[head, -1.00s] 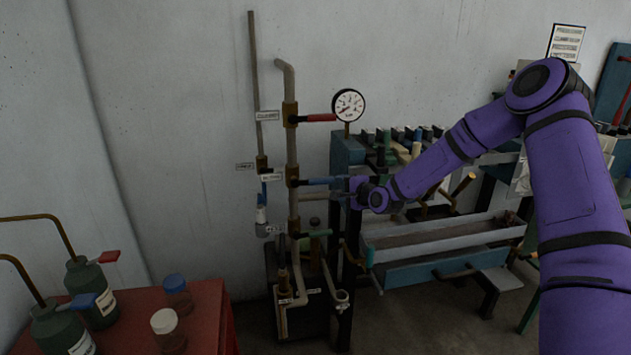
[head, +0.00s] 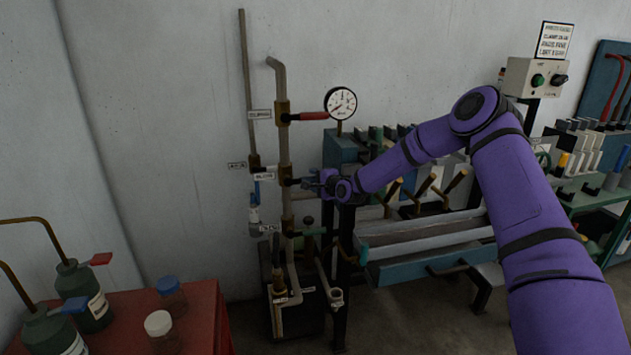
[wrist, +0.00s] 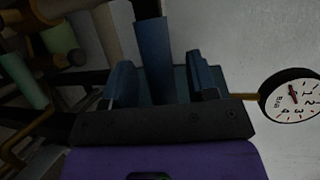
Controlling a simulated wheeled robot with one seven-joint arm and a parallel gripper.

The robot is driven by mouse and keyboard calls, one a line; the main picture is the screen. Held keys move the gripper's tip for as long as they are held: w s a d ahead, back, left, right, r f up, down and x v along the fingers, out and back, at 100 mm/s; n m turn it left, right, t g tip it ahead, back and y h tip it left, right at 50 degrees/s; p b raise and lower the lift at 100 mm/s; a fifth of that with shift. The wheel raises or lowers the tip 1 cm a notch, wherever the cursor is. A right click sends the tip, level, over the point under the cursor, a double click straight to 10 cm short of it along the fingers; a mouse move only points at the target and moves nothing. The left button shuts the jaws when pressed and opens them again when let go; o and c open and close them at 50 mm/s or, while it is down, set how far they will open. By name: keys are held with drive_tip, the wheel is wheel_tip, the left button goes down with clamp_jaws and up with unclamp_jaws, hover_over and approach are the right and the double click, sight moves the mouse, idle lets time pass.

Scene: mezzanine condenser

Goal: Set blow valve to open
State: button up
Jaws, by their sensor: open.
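My gripper (head: 314,184) is at the middle valve (head: 286,174) on the vertical pipe, coming from the right. In the wrist view its two fingers (wrist: 162,76) are apart, one on each side of a blue lever handle (wrist: 153,48). The handle lies between them; I cannot tell whether either finger touches it. In the head view the gripper hides most of this handle, which reaches sideways from the pipe. A small white label (head: 264,176) sits beside this valve, too small to read surely, so I cannot confirm that it is the blow valve.
A red-handled valve (head: 308,116) sits above, with a round gauge (head: 341,102) beside it; the gauge is close right in the wrist view. A green-handled valve (head: 308,232) is below. A rack with levers (head: 430,185) stands to the right. A red table (head: 205,305) holds bottles front left.

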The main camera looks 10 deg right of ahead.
clamp_jaws()
